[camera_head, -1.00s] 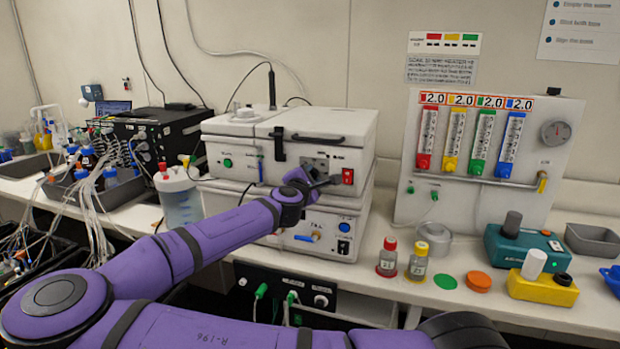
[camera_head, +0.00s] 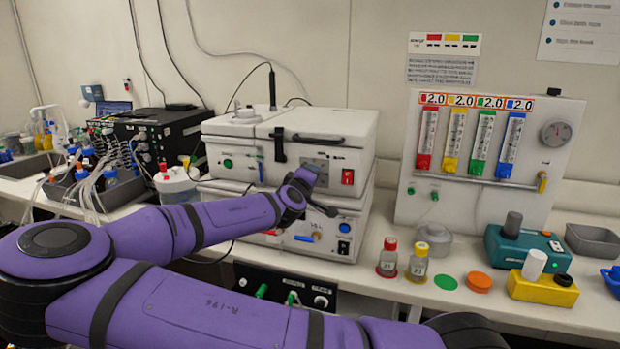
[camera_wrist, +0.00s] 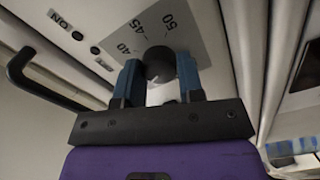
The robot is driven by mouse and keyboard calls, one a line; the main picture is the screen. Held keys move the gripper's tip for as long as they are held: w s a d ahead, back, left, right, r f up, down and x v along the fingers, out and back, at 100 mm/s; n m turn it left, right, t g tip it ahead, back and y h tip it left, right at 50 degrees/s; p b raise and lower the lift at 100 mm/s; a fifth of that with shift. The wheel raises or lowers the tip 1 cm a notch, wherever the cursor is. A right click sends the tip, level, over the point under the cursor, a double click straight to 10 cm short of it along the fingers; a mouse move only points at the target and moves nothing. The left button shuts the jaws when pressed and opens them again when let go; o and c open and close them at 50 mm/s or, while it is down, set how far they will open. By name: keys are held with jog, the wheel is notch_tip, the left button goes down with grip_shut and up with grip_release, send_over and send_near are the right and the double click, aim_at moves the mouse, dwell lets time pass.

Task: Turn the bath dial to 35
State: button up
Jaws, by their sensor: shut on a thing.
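The bath dial is a dark round knob (camera_wrist: 159,64) on a grey scale plate (camera_wrist: 150,35), in the wrist view. The numbers 40, 45 and 50 show on the plate; the other numbers are hidden or out of view. My gripper (camera_wrist: 159,80) has its two blue fingers on either side of the knob and is shut on it. A small pale mark shows just below the knob, but I cannot read the setting. In the head view my gripper (camera_head: 306,175) is at the front of the upper white bath unit (camera_head: 330,128) and covers the knob.
A red switch (camera_head: 348,177) sits right of the plate. A second white unit (camera_head: 345,250) stands beneath. Red-capped (camera_head: 388,258) and yellow-capped (camera_head: 418,262) bottles stand on the bench at right. A clear jug (camera_head: 178,185) stands left, partly behind my arm.

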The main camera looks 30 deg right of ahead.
jog(key=shift+m, duration=2.3)
jog(key=o, duration=0.9)
jog(key=shift+a, duration=0.1)
jog(key=v, duration=1)
jog(key=shift+s+a, duration=0.2)
jog(key=shift+s, duration=0.1)
